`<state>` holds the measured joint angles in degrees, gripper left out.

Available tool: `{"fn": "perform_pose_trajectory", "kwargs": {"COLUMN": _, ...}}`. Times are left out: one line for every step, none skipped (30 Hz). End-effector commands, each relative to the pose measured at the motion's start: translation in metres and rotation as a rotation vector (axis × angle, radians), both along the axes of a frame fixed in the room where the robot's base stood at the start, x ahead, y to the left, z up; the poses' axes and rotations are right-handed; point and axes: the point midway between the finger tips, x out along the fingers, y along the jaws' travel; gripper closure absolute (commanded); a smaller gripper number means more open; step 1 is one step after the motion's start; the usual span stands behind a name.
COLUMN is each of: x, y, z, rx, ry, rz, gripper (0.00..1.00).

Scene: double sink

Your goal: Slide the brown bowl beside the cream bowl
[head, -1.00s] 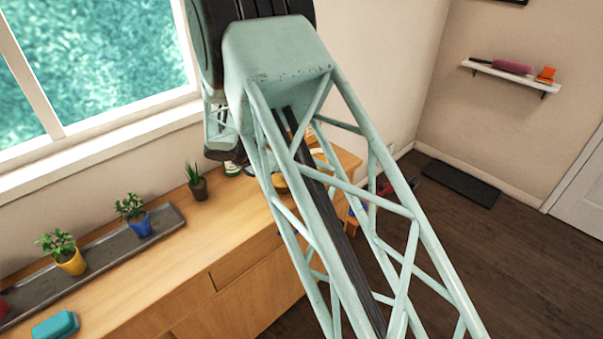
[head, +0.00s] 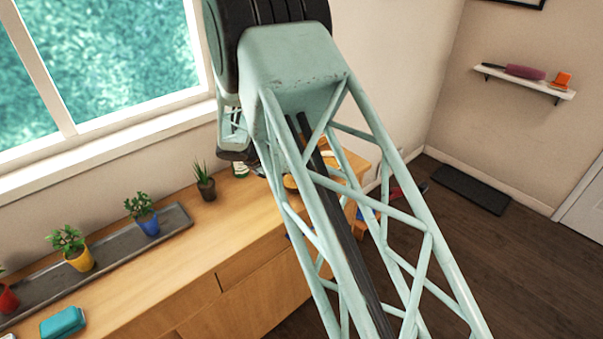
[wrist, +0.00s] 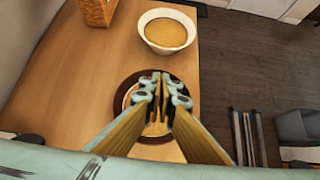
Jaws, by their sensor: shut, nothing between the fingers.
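The cream bowl (wrist: 149,38) stands on the wooden counter near the top of the wrist view, with a tan inside. The brown bowl (wrist: 118,96) is below it in that view, with a dark rim and a lighter inside. A small strip of counter seems to separate the two rims. My gripper (wrist: 160,77) is shut and empty, its fingertips over the brown bowl's inside and covering part of it. I cannot tell whether the tips touch the bowl. In the head view my arm hides most of this end of the counter.
A woven wooden box (wrist: 95,10) stands left of the cream bowl. The counter's right edge runs close beside both bowls, with dark floor beyond. Bare counter (wrist: 70,80) lies left of the brown bowl. Potted plants (head: 205,186) and a teal box (head: 62,322) stand farther along the counter.

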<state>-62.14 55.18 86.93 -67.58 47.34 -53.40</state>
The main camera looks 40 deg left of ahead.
Motion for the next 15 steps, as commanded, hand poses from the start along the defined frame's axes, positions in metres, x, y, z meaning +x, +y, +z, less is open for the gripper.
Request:
{"fn": "perform_pose_trajectory", "kwargs": {"x": -0.003, "y": 0.000, "z": 0.000, "rx": 0.000, "ry": 0.000, "rz": 0.000, "gripper": 1.00}}
{"fn": "perform_pose_trajectory", "kwargs": {"x": -0.004, "y": 0.000, "z": 0.000, "rx": -0.001, "ry": 0.000, "rz": -0.001, "gripper": 1.00}}
{"fn": "perform_pose_trajectory", "kwargs": {"x": -0.007, "y": 0.000, "z": 0.000, "rx": -0.001, "ry": 0.000, "rz": -0.002, "gripper": 1.00}}
{"fn": "perform_pose_trajectory", "kwargs": {"x": -0.009, "y": 0.000, "z": 0.000, "rx": -0.001, "ry": 0.000, "rz": -0.002, "gripper": 1.00}}
{"fn": "perform_pose_trajectory", "kwargs": {"x": -0.010, "y": 0.000, "z": 0.000, "rx": -0.001, "ry": 0.000, "rz": -0.004, "gripper": 1.00}}
{"fn": "perform_pose_trajectory", "kwargs": {"x": -0.013, "y": 0.000, "z": 0.000, "rx": -0.001, "ry": 0.000, "rz": -0.005, "gripper": 1.00}}
{"fn": "perform_pose_trajectory", "kwargs": {"x": -0.015, "y": 0.000, "z": 0.001, "rx": 0.000, "ry": 0.000, "rz": -0.006, "gripper": 1.00}}
{"fn": "perform_pose_trajectory", "kwargs": {"x": -0.019, "y": 0.001, "z": 0.007, "rx": 0.001, "ry": 0.000, "rz": -0.004, "gripper": 1.00}}
{"fn": "perform_pose_trajectory", "kwargs": {"x": -0.023, "y": 0.003, "z": 0.011, "rx": 0.001, "ry": 0.000, "rz": -0.004, "gripper": 1.00}}
{"fn": "perform_pose_trajectory", "kwargs": {"x": -0.026, "y": 0.004, "z": 0.014, "rx": 0.001, "ry": 0.000, "rz": -0.004, "gripper": 1.00}}
{"fn": "perform_pose_trajectory", "kwargs": {"x": -0.030, "y": 0.004, "z": 0.018, "rx": 0.001, "ry": 0.000, "rz": -0.004, "gripper": 1.00}}
{"fn": "perform_pose_trajectory", "kwargs": {"x": -0.034, "y": 0.005, "z": 0.022, "rx": 0.001, "ry": 0.000, "rz": -0.004, "gripper": 1.00}}
{"fn": "perform_pose_trajectory", "kwargs": {"x": -0.037, "y": 0.005, "z": 0.026, "rx": 0.001, "ry": 0.000, "rz": -0.006, "gripper": 1.00}}
{"fn": "perform_pose_trajectory", "kwargs": {"x": -0.040, "y": 0.006, "z": 0.029, "rx": 0.001, "ry": 0.000, "rz": -0.006, "gripper": 1.00}}
{"fn": "perform_pose_trajectory", "kwargs": {"x": -0.044, "y": 0.007, "z": 0.033, "rx": 0.001, "ry": 0.000, "rz": -0.006, "gripper": 1.00}}
